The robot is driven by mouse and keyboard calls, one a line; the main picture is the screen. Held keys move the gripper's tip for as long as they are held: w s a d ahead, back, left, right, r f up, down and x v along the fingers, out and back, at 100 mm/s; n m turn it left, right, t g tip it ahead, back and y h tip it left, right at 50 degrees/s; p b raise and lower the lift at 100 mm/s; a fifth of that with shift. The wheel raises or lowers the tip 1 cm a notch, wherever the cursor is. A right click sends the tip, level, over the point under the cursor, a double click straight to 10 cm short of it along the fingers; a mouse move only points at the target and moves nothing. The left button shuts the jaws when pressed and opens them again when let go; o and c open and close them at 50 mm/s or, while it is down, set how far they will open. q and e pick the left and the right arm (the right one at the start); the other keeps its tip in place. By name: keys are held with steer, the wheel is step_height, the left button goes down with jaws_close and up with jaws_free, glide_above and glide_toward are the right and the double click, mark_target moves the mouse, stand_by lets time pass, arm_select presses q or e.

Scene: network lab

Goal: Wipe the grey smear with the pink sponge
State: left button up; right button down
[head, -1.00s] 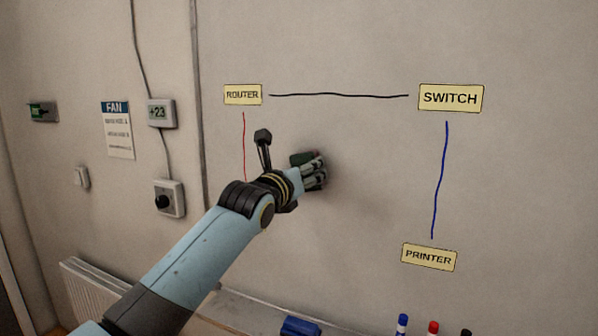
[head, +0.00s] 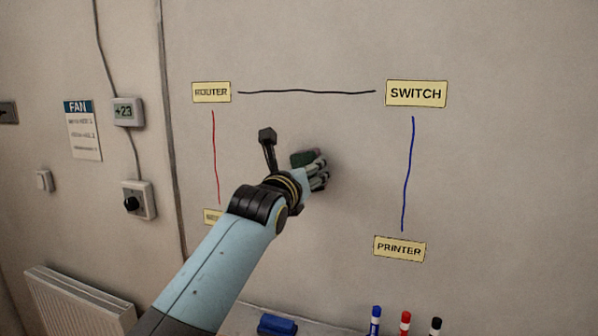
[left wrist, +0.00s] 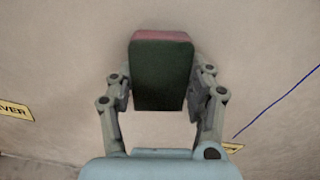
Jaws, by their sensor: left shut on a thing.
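My left gripper (head: 314,172) is at the whiteboard-like wall, between the red line and the blue line. It is shut on the sponge, a block whose dark green side (head: 303,158) shows past the fingers. In the left wrist view the sponge (left wrist: 162,75) sits between both fingers (left wrist: 160,92), with a dark green face and a pink strip at its far edge towards the wall. I cannot make out a distinct grey smear; a soft dark patch beside the gripper may be shadow. Whether the sponge touches the wall is unclear. My right gripper is not in view.
Labels ROUTER (head: 211,92), SWITCH (head: 416,94) and PRINTER (head: 399,249) are joined by drawn lines. A partly hidden label (head: 212,217) is lower left. A blue eraser-like block (head: 277,325) and several markers (head: 405,324) are at the bottom.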

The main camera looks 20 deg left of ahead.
arm_select(q)
steer(key=shift+s+a, duration=0.15)
steer(key=shift+a, duration=1.9)
steer(key=shift+s+a, duration=0.1)
steer(key=shift+a, duration=1.9)
steer(key=shift+d, duration=0.1)
steer(key=s, duration=0.6)
steer(key=shift+d, duration=0.15)
steer(key=s, duration=0.3)
steer(key=shift+d, duration=0.1)
